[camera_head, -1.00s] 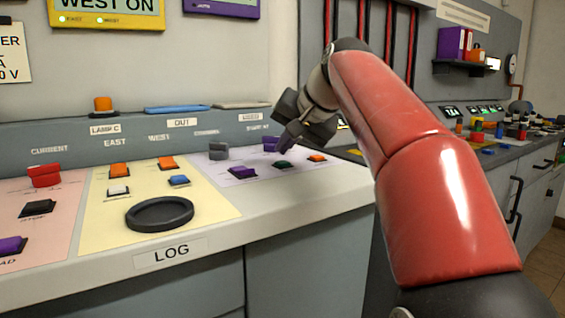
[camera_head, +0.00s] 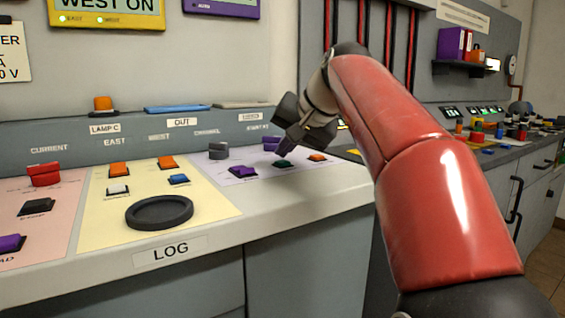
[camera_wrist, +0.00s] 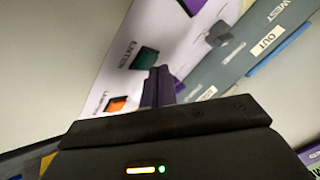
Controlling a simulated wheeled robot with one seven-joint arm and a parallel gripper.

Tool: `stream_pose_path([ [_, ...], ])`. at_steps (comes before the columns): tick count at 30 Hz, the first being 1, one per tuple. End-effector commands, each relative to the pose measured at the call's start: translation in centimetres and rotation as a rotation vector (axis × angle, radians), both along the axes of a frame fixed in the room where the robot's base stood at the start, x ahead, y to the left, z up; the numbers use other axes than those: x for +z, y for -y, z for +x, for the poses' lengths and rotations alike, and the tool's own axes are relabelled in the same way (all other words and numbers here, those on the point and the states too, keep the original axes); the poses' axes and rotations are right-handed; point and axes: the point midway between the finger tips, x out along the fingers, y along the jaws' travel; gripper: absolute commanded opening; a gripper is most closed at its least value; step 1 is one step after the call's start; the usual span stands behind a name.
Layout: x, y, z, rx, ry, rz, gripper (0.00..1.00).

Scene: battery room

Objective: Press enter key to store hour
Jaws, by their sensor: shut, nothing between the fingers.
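The enter key is the dark green key (camera_wrist: 145,58) beside the printed word ENTER in the wrist view. In the head view this green key (camera_head: 284,163) sits on the pale lilac panel (camera_head: 222,176), between a purple key and an orange key. My gripper (camera_head: 284,149) is shut, with purple fingers pointing down just above and behind the green key. In the wrist view the shut fingertips (camera_wrist: 158,72) show close beside the green key. I cannot tell whether they touch it.
An orange key (camera_head: 317,157) is to the right and a purple key (camera_head: 242,172) to the left. A grey knob (camera_head: 219,151) stands behind. The yellow panel (camera_head: 110,229) carries several keys and a black ring (camera_head: 158,212). An upright back ledge (camera_head: 60,140) borders the desk.

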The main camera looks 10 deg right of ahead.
Motion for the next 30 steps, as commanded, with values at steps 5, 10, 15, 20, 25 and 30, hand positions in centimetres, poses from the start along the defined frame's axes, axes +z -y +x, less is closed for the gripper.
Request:
stream_pose_path([
  [5,-0.1,0.0,0.0,0.0,0.0,0.0,0.0],
  [10,-0.3,0.0,0.0,0.0,0.0,0.0,0.0],
  [15,-0.5,0.0,0.0,0.0,0.0,0.0,0.0],
  [20,-0.7,0.0,0.0,0.0,0.0,0.0,0.0],
  [25,-0.9,0.0,0.0,0.0,0.0,0.0,0.0],
  [30,-1.0,0.0,0.0,0.001,-0.001,0.0,0.0],
])
